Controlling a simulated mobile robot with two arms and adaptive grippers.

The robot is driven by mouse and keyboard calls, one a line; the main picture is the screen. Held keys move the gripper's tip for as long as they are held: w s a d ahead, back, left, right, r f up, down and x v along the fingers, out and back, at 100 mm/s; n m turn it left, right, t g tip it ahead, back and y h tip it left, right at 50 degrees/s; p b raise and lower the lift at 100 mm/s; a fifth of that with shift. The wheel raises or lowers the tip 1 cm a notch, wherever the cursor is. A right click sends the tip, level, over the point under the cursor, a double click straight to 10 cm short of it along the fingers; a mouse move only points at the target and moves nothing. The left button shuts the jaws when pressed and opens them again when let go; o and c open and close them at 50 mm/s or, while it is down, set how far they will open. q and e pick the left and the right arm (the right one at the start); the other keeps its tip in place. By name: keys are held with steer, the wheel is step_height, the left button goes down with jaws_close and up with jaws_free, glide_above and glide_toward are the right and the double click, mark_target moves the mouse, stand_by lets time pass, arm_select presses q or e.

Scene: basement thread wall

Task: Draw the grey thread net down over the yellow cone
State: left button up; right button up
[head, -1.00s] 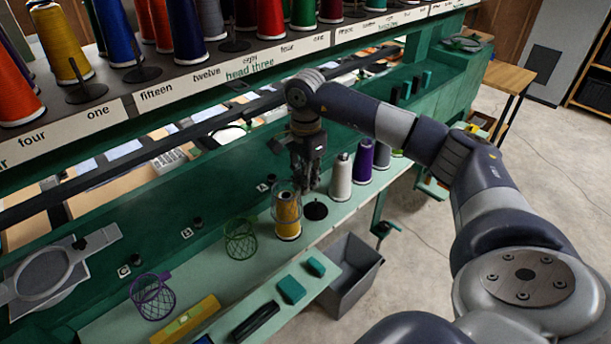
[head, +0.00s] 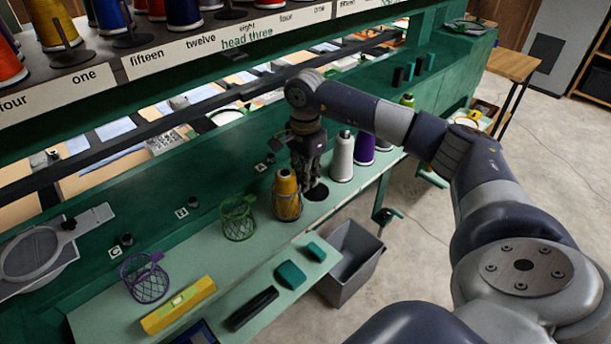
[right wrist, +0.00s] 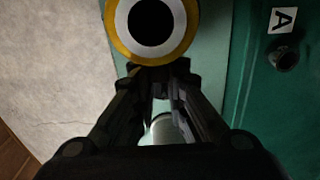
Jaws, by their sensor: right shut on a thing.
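The yellow cone (head: 287,184) stands upright on the pale green shelf. The grey thread net (head: 287,207) shows as a dark mesh around the cone's lower part, with the cone's top bare above it. My right gripper (head: 303,192) is beside the cone on its right, fingers pointing down, shut on the net's edge; the exact grip is hard to see. In the right wrist view the cone (right wrist: 112,32) shows from above as a yellow and white ring with a dark centre, just beyond my fingertips (right wrist: 160,72). The net cannot be made out there. My left gripper is not in view.
A green net (head: 238,219) and a purple net (head: 146,281) stand to the left. A white cone (head: 342,158) and a purple cone (head: 365,149) stand close to the right. A yellow level (head: 178,305) and a grey bin (head: 352,262) are at the front.

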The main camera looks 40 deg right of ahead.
steer(key=shift+f, duration=0.15)
stand_by(0.5)
steer(key=shift+f+b, duration=0.2)
steer(key=shift+b, duration=0.15)
steer(key=o, duration=0.8)
steer(key=shift+r, duration=0.1)
step_height(320, 180, up, 12)
steer(key=shift+f, duration=0.1)
